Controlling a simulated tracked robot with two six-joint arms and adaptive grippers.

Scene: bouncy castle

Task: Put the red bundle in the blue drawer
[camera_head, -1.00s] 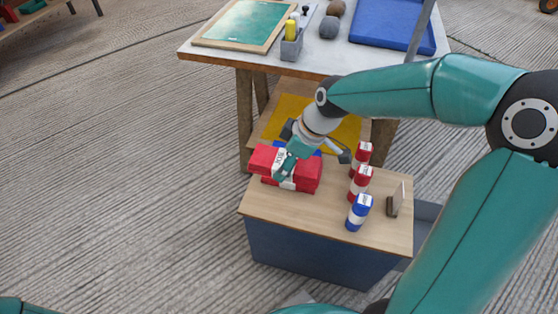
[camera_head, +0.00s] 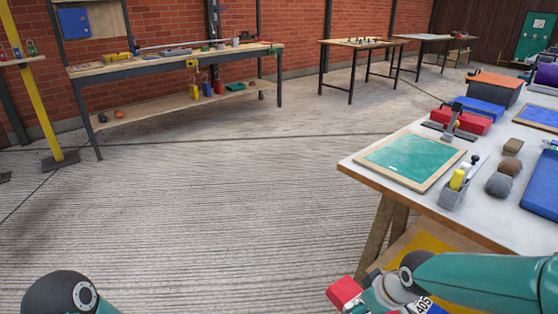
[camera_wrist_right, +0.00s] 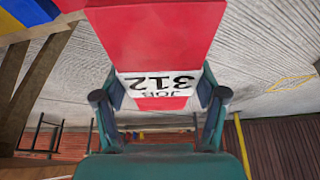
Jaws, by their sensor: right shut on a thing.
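The red bundle shows in the right wrist view (camera_wrist_right: 155,40) as a long red block with a white band printed "JOB 312", upside down. My right gripper (camera_wrist_right: 160,98) is shut on it, one finger at each side of the band. In the head view the red bundle (camera_head: 343,291) shows only as a red end at the bottom edge, left of the right gripper (camera_head: 366,299); the rest is hidden or out of frame. My left gripper is out of frame; only a left arm joint shows at bottom left. I cannot pick out the blue drawer with certainty.
A white-topped table (camera_head: 480,222) stands at right, with a green board (camera_head: 410,158), a grey caddy (camera_head: 453,195) and a blue tray (camera_head: 543,190). A long workbench (camera_head: 175,62) stands at back left. The floor between is clear. A "405" label (camera_head: 424,304) shows at the bottom.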

